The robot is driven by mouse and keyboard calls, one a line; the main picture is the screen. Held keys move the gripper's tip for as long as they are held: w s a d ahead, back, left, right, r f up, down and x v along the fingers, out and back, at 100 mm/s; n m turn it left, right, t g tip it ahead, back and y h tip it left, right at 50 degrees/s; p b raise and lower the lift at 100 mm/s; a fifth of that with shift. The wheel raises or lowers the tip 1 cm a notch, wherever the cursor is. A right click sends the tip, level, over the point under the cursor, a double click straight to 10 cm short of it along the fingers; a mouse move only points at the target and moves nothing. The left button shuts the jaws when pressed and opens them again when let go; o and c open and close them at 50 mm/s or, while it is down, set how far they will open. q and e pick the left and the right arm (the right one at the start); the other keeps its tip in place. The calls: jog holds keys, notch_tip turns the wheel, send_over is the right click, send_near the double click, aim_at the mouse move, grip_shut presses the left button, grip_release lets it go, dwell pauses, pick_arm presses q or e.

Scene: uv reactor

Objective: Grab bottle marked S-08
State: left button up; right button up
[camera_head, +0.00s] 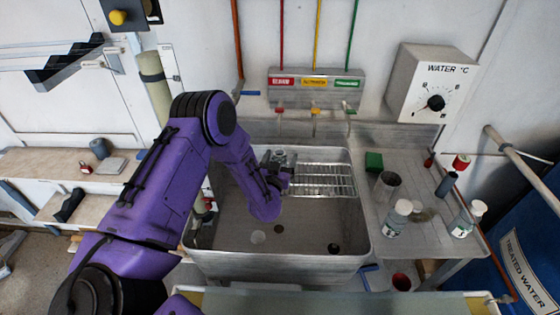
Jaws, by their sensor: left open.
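My left arm reaches in from the left over the metal sink (300,262). Its gripper (279,162) is small and dark, open, above the back of the sink beside the wire rack. Two white-capped bottles with labels stand on the steel counter right of the sink: one near the sink's edge (397,218) and one farther right (467,220). Both are well apart from the gripper. The labels are too small to read, so I cannot tell which bottle is S-08. My right gripper is not in view.
The wire rack (325,179) spans the back of the sink. Taps and the WATER °C box (432,85) are behind; a blue barrel (510,255) stands right.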

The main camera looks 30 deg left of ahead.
pick_arm(q)
jog(key=shift+w+a+f, duration=0.1)
jog(key=shift+w+a, duration=0.05)
jog(key=shift+w, duration=0.15)
jog(key=c, duration=1.3)
